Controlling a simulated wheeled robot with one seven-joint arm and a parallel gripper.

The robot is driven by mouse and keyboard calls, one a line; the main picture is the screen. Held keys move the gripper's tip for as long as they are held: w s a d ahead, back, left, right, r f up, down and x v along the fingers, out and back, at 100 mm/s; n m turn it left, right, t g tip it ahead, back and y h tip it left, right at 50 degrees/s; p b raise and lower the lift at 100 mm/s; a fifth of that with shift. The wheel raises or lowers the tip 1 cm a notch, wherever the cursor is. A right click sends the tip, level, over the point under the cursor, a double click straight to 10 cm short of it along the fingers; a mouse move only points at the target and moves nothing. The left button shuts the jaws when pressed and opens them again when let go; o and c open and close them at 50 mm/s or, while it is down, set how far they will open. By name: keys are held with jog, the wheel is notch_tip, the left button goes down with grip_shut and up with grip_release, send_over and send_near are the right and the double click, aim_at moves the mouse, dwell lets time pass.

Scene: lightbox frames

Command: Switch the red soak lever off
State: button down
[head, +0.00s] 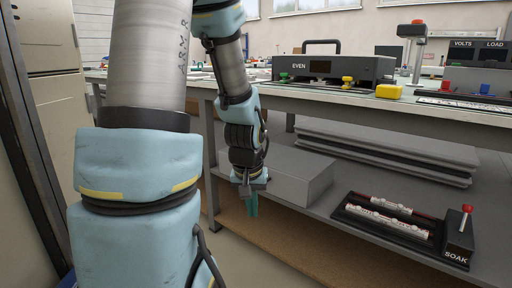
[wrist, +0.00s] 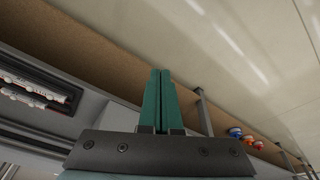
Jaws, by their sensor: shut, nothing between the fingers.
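The red-topped soak lever (head: 466,214) stands on a dark box labelled SOAK (head: 457,255) at the right end of a black tray on the lower shelf, in the head view. The lever looks roughly upright; I cannot tell its setting. My gripper (head: 252,207) hangs down at the shelf's front edge, well left of the lever and apart from it. In the wrist view its green fingers (wrist: 157,100) are together with nothing between them. The lever does not show in the wrist view.
The black tray (head: 350,212) holds red and white rods and shows in the wrist view (wrist: 45,80). A grey block (head: 300,180) sits between my gripper and the tray. The tabletop (head: 440,113) overhangs the shelf. Grey slabs (head: 380,155) lie behind.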

jog(key=s+a+r+g, duration=0.1)
jog(key=s+a+r, duration=0.2)
jog(key=s+a, duration=0.3)
notch_tip(320, 180, up, 31)
jog(key=p, duration=3.1)
jog(key=shift+w+r, duration=0.15)
jog(key=shift+d, duration=0.1)
